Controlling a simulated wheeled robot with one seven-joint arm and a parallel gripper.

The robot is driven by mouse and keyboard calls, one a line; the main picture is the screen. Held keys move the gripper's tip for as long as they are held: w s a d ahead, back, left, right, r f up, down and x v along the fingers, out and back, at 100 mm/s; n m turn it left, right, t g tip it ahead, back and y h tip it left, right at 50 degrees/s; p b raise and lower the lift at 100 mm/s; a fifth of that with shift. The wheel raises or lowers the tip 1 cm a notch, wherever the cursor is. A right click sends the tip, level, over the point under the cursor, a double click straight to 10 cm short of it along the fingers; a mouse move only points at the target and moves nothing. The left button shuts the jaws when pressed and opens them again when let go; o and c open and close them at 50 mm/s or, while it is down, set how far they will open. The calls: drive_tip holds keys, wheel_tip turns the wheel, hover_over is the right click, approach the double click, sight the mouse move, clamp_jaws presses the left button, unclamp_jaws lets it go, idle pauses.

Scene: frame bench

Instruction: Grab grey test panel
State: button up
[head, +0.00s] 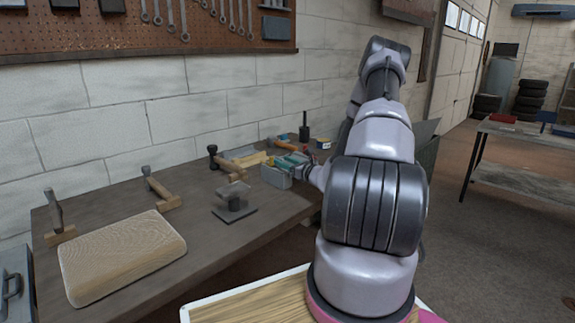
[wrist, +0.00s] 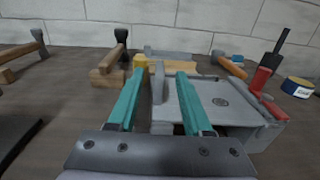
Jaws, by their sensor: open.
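A grey piece (wrist: 222,97), which I take to be the grey test panel, lies right of centre in the wrist view. It has a flat top with a dark round mark, and an upright grey plate (wrist: 158,86) stands along its left side. I cannot tell whether these are one part. My gripper (wrist: 160,73) is open, with a teal finger on each side of the upright plate. The right finger overlaps the flat top; contact cannot be told. In the head view the grey piece (head: 275,178) is small, beside my gripper (head: 291,161), whose fingers are partly hidden.
A red-handled tool (wrist: 262,82) is close on the right. Wooden pieces (wrist: 177,66), a hammer (wrist: 228,64) and a roll (wrist: 298,87) lie behind. A wooden board (head: 120,253) and a dark plate with a grey block (head: 234,196) are left on the bench (head: 190,225). A wall stands behind.

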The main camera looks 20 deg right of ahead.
clamp_jaws()
idle(1.4)
